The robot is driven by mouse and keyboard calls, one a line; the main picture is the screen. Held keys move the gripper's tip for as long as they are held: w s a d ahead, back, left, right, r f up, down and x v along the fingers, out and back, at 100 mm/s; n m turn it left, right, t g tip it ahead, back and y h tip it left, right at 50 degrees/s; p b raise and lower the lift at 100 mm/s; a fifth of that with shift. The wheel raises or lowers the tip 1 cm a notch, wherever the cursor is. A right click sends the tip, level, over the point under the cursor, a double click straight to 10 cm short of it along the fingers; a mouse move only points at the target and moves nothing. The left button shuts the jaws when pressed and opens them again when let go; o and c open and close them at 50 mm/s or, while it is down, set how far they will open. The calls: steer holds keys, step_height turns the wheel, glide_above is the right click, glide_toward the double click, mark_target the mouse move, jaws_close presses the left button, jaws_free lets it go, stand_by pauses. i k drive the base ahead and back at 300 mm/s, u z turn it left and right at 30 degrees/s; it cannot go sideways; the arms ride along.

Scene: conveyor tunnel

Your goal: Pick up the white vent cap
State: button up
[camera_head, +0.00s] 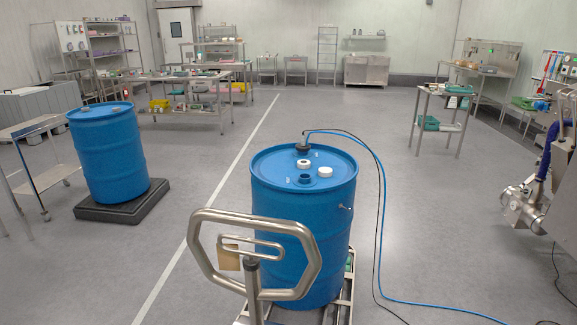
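A blue drum (303,240) stands upright in the middle, closest to me. On its lid lies a small round white cap (325,172), right of centre. A second white round piece (303,163) with a dark centre sits behind it to the left. A dark blue round fitting (305,180) is in front of them. I cannot tell for sure which white piece is the vent cap. My gripper is not in view.
A steel trolley handle (312,250) rises in front of the drum. A black fitting (303,147) with blue and black lines (381,200) stands at the lid's back. Another blue drum (107,150) is at left on a black pallet (122,200). Steel machinery (523,208) stands right.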

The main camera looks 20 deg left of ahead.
mark_target(303, 163)
steer(key=k, duration=0.2)
steer(key=u, duration=2.65)
steer(key=i, duration=2.2)
